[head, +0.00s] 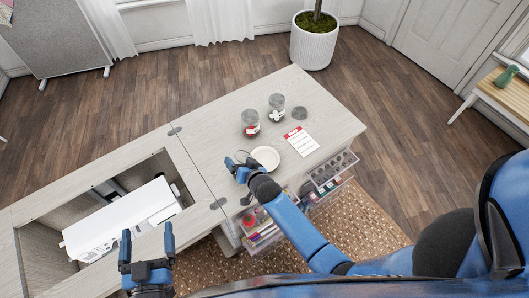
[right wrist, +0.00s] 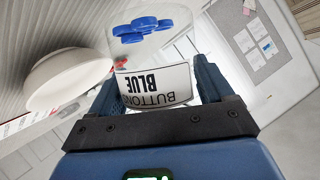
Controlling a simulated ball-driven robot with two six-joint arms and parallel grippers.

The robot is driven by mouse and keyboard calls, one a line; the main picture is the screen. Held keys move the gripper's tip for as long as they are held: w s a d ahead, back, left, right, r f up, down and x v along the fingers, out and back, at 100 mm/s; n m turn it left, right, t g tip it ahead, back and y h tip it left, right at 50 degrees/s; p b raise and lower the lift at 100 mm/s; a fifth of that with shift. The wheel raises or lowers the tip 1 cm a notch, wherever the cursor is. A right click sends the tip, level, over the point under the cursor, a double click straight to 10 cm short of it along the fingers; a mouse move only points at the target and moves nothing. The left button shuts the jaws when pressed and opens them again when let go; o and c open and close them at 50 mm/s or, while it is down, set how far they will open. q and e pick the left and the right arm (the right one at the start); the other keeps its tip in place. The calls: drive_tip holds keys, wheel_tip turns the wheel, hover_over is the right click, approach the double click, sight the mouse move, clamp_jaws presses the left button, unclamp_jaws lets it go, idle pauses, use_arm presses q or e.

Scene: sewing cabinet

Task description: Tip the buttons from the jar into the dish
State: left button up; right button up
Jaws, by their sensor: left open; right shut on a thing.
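My right gripper (head: 236,163) is shut on a clear jar of blue buttons (right wrist: 158,85), just left of the dish in the head view. In the right wrist view, the jar sits between the fingers. Its label reads BUTTONS BLUE upside down, and several blue buttons (right wrist: 142,28) show inside. The jar's mouth is not clearly seen, so I cannot tell its tilt. The white round dish (head: 265,157) sits on the cabinet top; it also shows in the right wrist view (right wrist: 68,80), apart from the jar. My left gripper (head: 147,250) is open and empty at lower left.
A jar with red contents (head: 250,123) and one with dark contents (head: 277,107) stand behind the dish. A dark disc (head: 299,113) and a red-and-white card (head: 301,142) lie nearby. The white machine (head: 120,220) sits in the cabinet's left opening. Clear drawers (head: 332,174) stick out in front.

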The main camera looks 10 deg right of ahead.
drive_tip(key=shift+w+d+r+b, duration=0.1)
drive_tip(key=shift+w+d+b, duration=0.1)
drive_tip(key=shift+b, duration=0.25)
drive_tip(key=shift+w+d+r+m+y+b, duration=0.2)
drive_tip(key=shift+d+r+m+y+b, duration=0.2)
drive_tip(key=shift+m+b, duration=0.15)
drive_tip(key=shift+f+m+y+b, duration=0.15)
drive_tip(key=shift+m+y+b, duration=0.25)
drive_tip(key=shift+b, duration=0.8)
drive_tip(key=shift+s+d+g, duration=0.1)
drive_tip(key=shift+g, duration=0.2)
drive_tip(key=shift+m+b, duration=0.25)
drive_tip(key=shift+b, duration=0.15)
drive_tip(key=shift+r+y, duration=0.2)
drive_tip(key=shift+y, duration=0.1)
use_arm(q)
wheel_tip(320, 180, down, 5)
drive_tip(key=shift+w+r, duration=0.1)
drive_tip(key=shift+w, duration=0.05)
drive_tip(key=shift+f+b, duration=0.3)
drive_tip(key=shift+b, duration=0.15)
use_arm(e)
drive_tip(key=shift+m, duration=0.3)
use_arm(q)
drive_tip(key=shift+f, duration=0.2)
use_arm(e)
drive_tip(key=shift+f, duration=0.1)
